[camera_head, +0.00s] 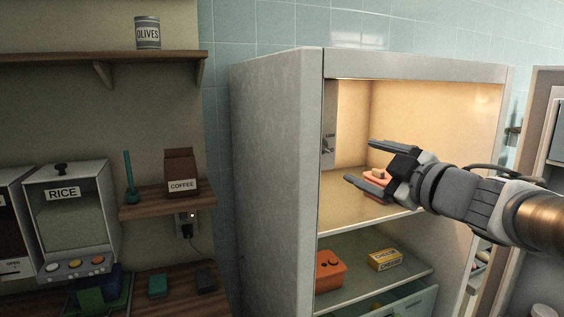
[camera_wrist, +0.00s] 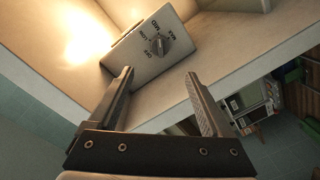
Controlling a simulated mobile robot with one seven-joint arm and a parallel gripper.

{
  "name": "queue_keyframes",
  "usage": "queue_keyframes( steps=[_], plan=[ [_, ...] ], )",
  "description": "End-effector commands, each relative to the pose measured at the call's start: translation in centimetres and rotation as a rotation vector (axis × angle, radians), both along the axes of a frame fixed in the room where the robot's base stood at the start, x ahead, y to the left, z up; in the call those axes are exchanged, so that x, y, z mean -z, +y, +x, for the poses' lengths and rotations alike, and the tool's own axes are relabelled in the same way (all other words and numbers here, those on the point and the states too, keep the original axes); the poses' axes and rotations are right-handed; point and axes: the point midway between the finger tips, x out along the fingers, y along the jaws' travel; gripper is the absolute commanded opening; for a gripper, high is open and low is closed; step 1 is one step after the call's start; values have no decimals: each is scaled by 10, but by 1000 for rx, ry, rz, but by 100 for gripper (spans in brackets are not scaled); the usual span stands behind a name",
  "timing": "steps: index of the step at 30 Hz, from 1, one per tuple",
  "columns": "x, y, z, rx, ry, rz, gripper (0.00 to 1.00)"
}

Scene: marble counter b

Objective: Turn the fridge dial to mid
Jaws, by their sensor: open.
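The fridge (camera_head: 270,175) stands open, its lit interior facing me. The fridge dial (camera_wrist: 161,45) is a small grey knob on a pale control box with printed marks; one reads MID. I cannot tell surely which mark the knob points to. In the head view the dial (camera_head: 328,144) shows small on the inner left wall. My gripper (camera_head: 359,162) is inside the fridge opening, to the right of the dial and apart from it. In the wrist view my gripper (camera_wrist: 160,75) is open and empty, its fingers reaching toward the control box.
A pinkish item (camera_head: 376,174) shows behind my gripper's fingers, partly hidden. The lower glass shelf holds an orange box (camera_head: 329,270) and a yellow packet (camera_head: 385,259). The open fridge door (camera_head: 540,130) is at the right. Wooden shelves and a rice dispenser (camera_head: 72,213) are left.

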Motion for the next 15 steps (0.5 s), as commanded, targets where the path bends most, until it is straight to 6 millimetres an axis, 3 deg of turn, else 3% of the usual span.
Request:
queue_keyframes(
  steps=[6,15],
  plan=[
    [-1,-8,-21,1,-1,0,83],
    [-1,-9,-24,1,0,-1,83]
  ],
)
